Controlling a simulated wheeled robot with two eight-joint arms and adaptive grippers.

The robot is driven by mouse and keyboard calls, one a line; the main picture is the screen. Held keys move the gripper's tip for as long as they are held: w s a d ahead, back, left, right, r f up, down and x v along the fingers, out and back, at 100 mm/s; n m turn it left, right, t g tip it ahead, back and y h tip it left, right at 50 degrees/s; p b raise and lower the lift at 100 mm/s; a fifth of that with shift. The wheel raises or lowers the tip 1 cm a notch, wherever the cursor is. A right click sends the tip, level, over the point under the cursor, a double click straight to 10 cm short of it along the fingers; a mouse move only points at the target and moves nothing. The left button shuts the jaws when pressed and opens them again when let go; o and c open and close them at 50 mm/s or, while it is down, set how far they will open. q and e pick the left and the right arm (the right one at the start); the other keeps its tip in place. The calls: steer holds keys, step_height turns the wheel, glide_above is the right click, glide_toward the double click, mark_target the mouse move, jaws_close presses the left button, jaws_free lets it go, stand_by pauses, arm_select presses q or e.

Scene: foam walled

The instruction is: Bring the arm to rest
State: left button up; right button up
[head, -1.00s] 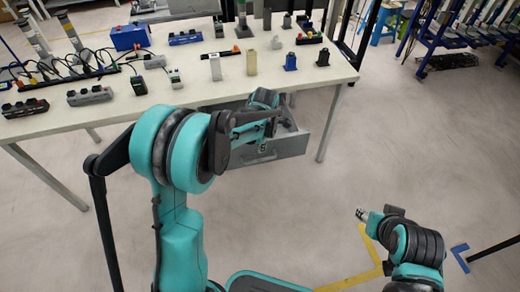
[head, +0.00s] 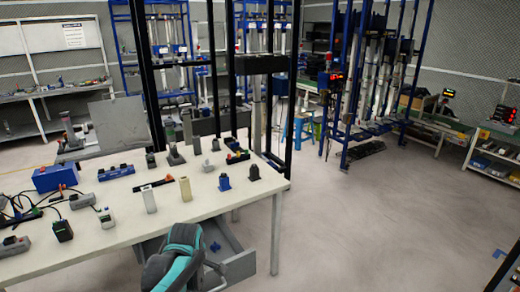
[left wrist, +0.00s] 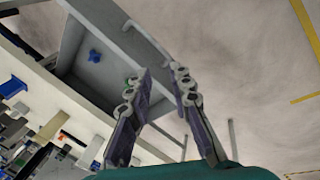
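My left arm (head: 172,262) shows at the bottom of the head view, in front of the open drawer (head: 243,268) under the table; its fingers are hidden there. In the left wrist view the left gripper (left wrist: 160,73) has its two fingers apart with nothing between them. It is near the drawer's grey wall (left wrist: 140,38); I cannot tell whether they touch. A small blue part (head: 215,247) lies inside the drawer and also shows in the left wrist view (left wrist: 95,56). My right gripper is out of view.
The white table (head: 120,220) holds several small devices, a blue box (head: 55,177) and cables. Black upright posts (head: 297,80) stand at its far right corner. Blue racks (head: 375,80) and a shelf (head: 495,165) stand farther back. The floor (head: 370,220) at right is clear.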

arm_select(q)
steer(key=s+r+m+t, duration=0.3)
steer(key=s+m, duration=1.3)
steer(key=m, duration=0.1)
steer(key=shift+s+d+r+t+h, duration=0.2)
steer(key=shift+s+d+t+h, duration=0.15)
steer(key=shift+s+t+h, duration=0.05)
